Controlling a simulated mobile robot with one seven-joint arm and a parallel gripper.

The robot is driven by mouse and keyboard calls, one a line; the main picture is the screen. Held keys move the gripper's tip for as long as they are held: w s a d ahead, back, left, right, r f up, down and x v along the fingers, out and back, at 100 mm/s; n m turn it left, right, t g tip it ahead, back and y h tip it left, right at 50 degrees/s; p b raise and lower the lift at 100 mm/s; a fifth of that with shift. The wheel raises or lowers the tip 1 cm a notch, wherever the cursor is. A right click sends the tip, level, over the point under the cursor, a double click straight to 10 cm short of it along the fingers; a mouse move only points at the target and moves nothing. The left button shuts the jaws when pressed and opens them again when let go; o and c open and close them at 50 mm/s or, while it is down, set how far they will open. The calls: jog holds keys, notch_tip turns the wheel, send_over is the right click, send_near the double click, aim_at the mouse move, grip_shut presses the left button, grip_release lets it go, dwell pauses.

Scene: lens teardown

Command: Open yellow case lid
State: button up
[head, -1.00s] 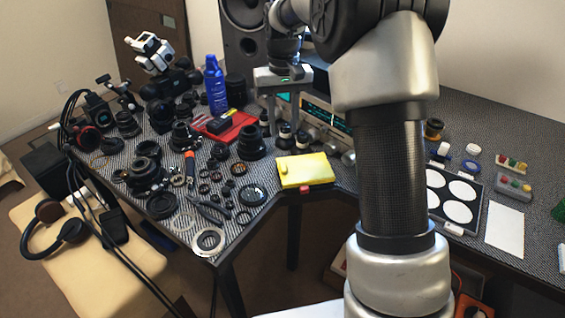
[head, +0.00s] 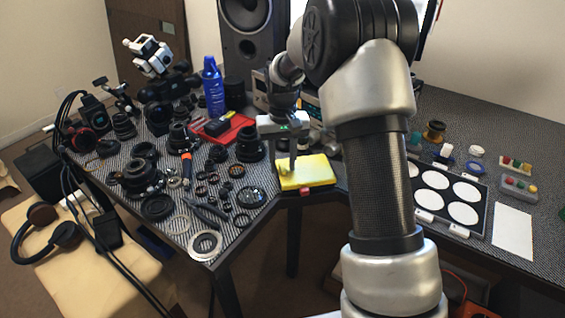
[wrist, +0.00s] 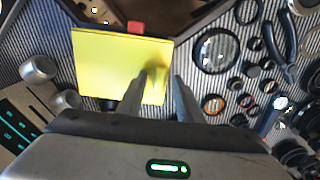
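The yellow case (head: 312,172) lies flat near the front edge of the desk, its lid down. In the wrist view the case (wrist: 108,62) fills the upper left, with a small red tab (wrist: 136,27) on its far edge. My gripper (head: 287,170) points down at the left end of the case. In the wrist view my gripper (wrist: 169,76) has its fingers parted, one over the case's right part and one just past its right edge. A small yellow raised bit by the fingertips is partly hidden. I cannot tell whether the fingers touch the case.
Several lens parts and rings stand left of the case, with a black lens (head: 250,145) close by. A red tray (head: 230,128) and a blue bottle (head: 214,88) are farther back. A pad with white discs (head: 447,195) and white paper (head: 513,232) lie at the right.

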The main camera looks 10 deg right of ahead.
grip_shut()
jog(key=shift+r, duration=0.1)
